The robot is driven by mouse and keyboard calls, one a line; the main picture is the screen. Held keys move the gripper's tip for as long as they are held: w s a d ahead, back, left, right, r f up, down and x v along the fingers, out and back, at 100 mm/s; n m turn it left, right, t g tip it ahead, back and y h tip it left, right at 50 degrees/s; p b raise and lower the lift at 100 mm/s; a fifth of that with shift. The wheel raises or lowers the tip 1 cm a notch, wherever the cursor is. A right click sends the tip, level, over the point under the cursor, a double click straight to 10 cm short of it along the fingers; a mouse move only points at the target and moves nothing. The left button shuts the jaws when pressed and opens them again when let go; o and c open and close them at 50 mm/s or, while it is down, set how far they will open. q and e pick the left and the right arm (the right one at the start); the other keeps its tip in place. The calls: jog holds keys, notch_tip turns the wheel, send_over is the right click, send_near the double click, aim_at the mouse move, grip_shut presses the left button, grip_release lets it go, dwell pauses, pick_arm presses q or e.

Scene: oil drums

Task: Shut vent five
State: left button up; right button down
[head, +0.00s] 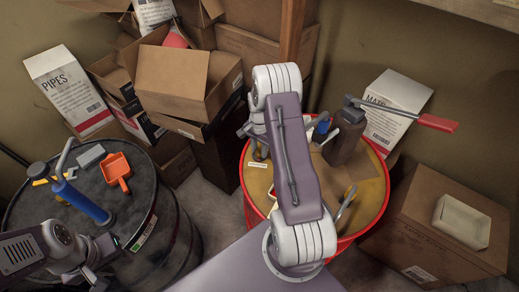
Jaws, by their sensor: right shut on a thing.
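A red drum (372,158) with a tan top stands in the middle. A small white label (257,165) lies near its left edge; I cannot read it, and I cannot make out a vent marked five. My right arm crosses in front of the drum. My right gripper (257,143) shows only in part at the drum's left edge, behind the arm. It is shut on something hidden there. My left gripper (104,259) is at the lower left, beside the front of a black drum (157,225). Its fingers look apart and empty.
The red drum's top holds a dark brown block (345,137), a blue-topped item (321,128), a red-handled tool (436,122) and a yellow-handled tool (347,198). The black drum carries a blue cylinder (82,203) and an orange scoop (117,169). Cardboard boxes (185,80) crowd behind.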

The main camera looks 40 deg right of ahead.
aim_at(259, 151)
jog(key=shift+m, duration=1.8)
jog(key=c, duration=1)
grip_release()
jog(key=shift+r, duration=0.15)
notch_tip(259, 151, up, 9)
jog(key=shift+f+b, duration=0.1)
jog(key=shift+b, duration=0.5)
